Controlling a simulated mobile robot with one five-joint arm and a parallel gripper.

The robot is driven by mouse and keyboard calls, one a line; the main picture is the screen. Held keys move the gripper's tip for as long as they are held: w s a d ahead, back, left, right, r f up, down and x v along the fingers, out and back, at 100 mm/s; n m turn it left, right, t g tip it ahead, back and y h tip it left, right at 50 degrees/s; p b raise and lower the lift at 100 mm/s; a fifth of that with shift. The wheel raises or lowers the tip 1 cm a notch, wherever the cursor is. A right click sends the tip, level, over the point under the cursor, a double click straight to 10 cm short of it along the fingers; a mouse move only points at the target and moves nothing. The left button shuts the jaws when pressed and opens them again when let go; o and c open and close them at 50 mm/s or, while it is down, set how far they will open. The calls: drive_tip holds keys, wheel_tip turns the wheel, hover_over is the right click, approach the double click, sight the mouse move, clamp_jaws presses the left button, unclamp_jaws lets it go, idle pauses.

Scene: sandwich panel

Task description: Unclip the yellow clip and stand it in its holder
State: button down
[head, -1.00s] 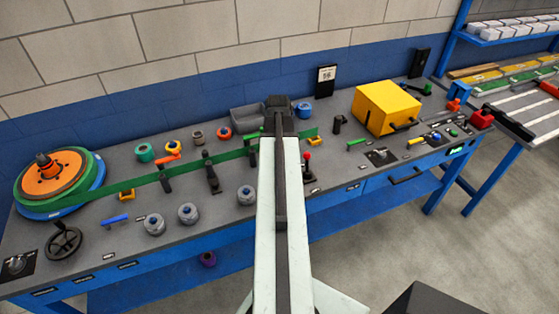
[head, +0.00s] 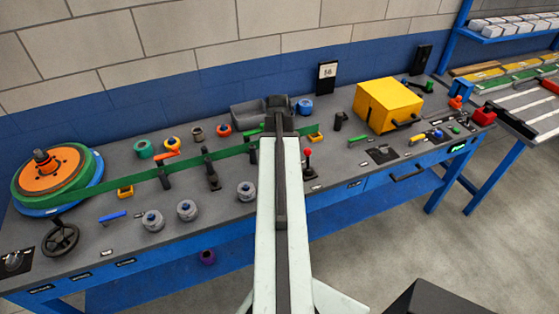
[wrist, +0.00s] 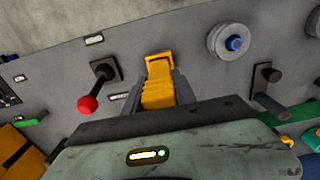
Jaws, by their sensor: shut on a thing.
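My gripper (wrist: 159,92) is seen in the wrist view, its two fingers shut on the yellow clip (wrist: 158,97). A yellow frame-like part (wrist: 159,62) shows just beyond the fingertips, over the grey bench top. I cannot tell whether it is part of the clip or the holder, or whether the clip touches the bench. In the head view my arm hides the gripper and the held clip. A green band (head: 135,179) runs from the orange and green reel (head: 50,172) to behind my arm.
A red-knobbed lever (wrist: 88,104) stands left of the fingers in the wrist view. A grey knob with a blue centre (wrist: 232,42) and a black post (wrist: 268,72) are on the right. A large yellow box (head: 388,104) stands at the bench's right.

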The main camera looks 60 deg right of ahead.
drive_tip(key=shift+f, duration=0.15)
drive_tip(key=shift+f+b, duration=0.7)
drive_tip(key=shift+b, duration=0.15)
drive_tip(key=c, duration=0.9)
unclamp_jaws()
drive_tip(key=shift+r, duration=0.1)
wheel_tip(320, 180, up, 7)
drive_tip(key=p, duration=0.7)
drive_tip(key=shift+w, duration=0.1)
